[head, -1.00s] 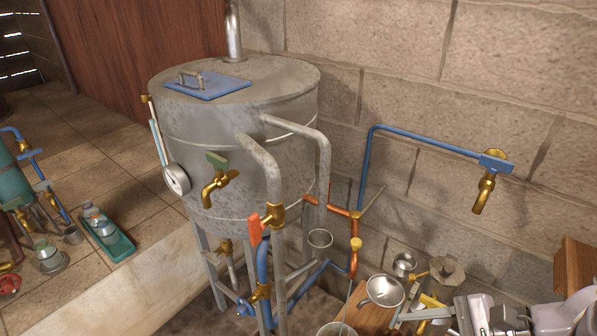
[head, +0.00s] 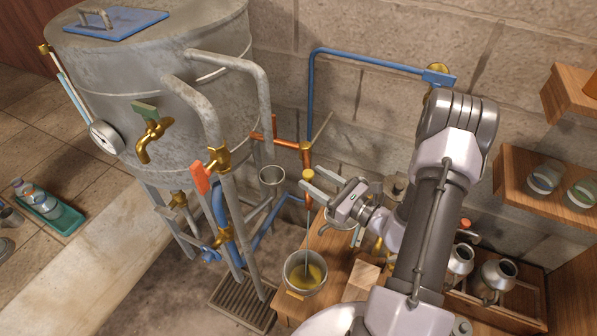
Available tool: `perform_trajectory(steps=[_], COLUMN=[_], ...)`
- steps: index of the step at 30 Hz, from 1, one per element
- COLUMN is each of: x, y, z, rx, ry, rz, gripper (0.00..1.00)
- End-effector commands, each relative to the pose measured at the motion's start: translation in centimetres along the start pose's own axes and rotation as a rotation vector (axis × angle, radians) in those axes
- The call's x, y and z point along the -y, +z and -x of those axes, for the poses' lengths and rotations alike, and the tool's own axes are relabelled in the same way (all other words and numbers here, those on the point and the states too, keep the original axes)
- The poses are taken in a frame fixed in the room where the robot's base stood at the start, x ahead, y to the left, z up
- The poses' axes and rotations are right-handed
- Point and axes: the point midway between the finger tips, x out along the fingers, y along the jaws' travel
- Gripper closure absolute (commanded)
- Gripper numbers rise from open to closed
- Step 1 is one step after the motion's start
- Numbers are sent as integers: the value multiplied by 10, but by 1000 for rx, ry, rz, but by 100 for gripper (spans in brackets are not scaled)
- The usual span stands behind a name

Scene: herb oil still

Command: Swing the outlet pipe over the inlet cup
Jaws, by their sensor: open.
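The copper outlet pipe (head: 305,157) runs out from the grey tank and turns down to a yellow fitting (head: 308,174). A thin line continues down from there toward a bowl. The grey inlet cup (head: 271,177) sits open on a pipe, to the left of the outlet pipe and apart from it. My gripper (head: 310,181) is open, with its fingertips reaching left close by the yellow fitting. I cannot tell whether they touch it.
A bowl of yellow liquid (head: 305,273) stands on the wooden bench's left edge. The tank (head: 150,75) and its orange-handled valve (head: 201,177) stand to the left. A blue wall pipe (head: 312,95) runs behind. Metal jugs (head: 497,277) and wall shelves (head: 545,200) are on the right.

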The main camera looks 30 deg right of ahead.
Motion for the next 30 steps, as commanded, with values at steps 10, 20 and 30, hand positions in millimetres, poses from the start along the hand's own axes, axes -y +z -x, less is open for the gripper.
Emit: perform_trajectory(steps=[10,20,30], x=[0,0,0], y=[0,0,0], z=[-53,-56,-56], rx=[0,-1,-1], ry=[2,1,1], rz=[1,0,0], gripper=[50,54,100])
